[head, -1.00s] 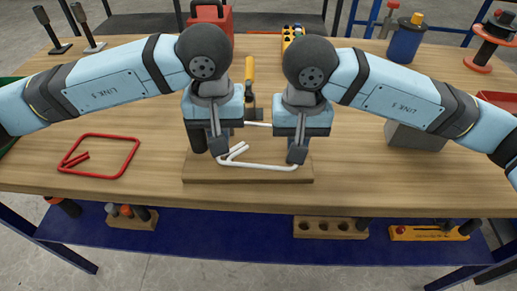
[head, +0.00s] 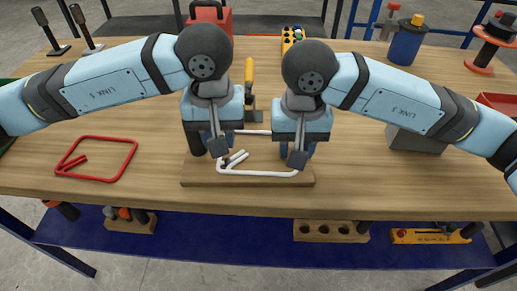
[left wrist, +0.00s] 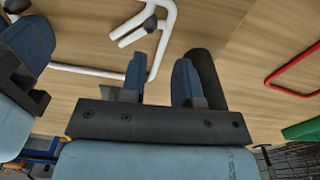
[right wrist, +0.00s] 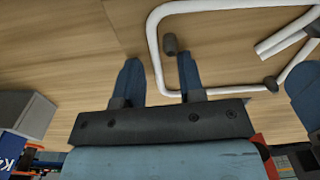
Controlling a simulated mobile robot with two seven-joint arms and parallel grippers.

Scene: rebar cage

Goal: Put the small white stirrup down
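The small white stirrup (head: 258,173) lies flat on the wooden board (head: 200,178), with its hook ends (head: 238,158) at the front left corner. Dark pegs stand inside its corners, one showing in the right wrist view (right wrist: 170,45). My left gripper (left wrist: 160,80) is open, its fingers apart on either side of the stirrup's left side. My right gripper (right wrist: 159,80) is open, its fingers on either side of the stirrup's right side. In the head view, the arms hide much of both sides. Whether the stirrup rests fully on the board is hard to tell.
A red stirrup (head: 97,160) lies on the table at left. A dark cylinder (left wrist: 205,75) stands beside my left gripper, and a yellow-handled tool (head: 249,75) stands behind the board. A grey block (head: 415,140) is at right. The table front right is clear.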

